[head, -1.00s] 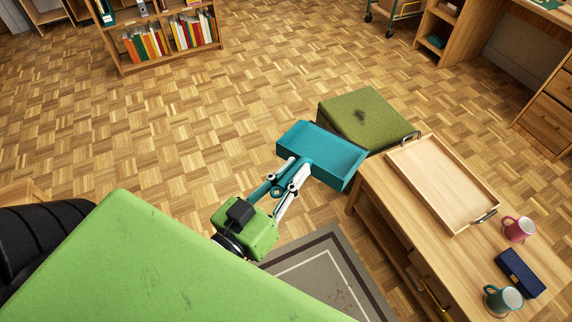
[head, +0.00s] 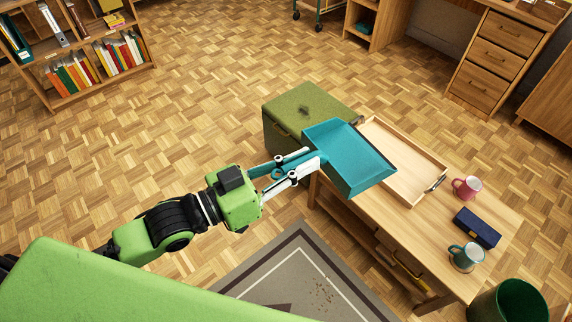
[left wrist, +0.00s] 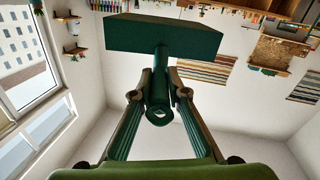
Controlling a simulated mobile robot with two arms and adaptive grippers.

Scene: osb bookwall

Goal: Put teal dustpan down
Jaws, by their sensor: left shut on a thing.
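The teal dustpan (head: 350,160) is held in the air by my left gripper (head: 290,168), which is shut on its handle. In the head view its pan overlaps the left part of the wooden tray (head: 432,172) and the edge of the low wooden table (head: 485,232). How high it hangs above them is hard to tell. In the left wrist view the dustpan (left wrist: 165,36) shows dark, its pan beyond the fingers and its handle between them. My right gripper is not in view.
On the table stand a pink mug (head: 466,188), a dark blue case (head: 477,227) and a teal mug (head: 467,256). A green ottoman (head: 300,110) is behind the table's left end. A green bin (head: 508,300) stands at lower right. A grey rug (head: 300,280) lies in front.

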